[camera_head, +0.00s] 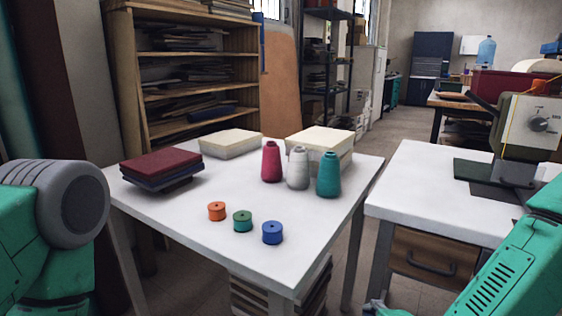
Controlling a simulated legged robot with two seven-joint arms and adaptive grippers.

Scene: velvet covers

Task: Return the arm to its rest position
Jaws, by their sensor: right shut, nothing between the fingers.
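My right arm comes in at the lower right. A small part of my right gripper (376,307) shows at the bottom edge, low in front of the gap between the two tables. It is shut and holds nothing, and most of it is cut off by the frame. My left arm shows at the left edge as a green link with a grey joint; its gripper is out of view. On the white table (160,205) stand a red, a white and a teal thread cone (328,174). An orange, a green and a blue spool (272,232) stand nearer the front.
Folded dark red and blue covers (160,167) lie at the table's left. Two pale stacks (230,143) lie at the back. A second white table (415,195) with a drawer and a sewing machine (530,125) stands at the right. The white table's front is clear.

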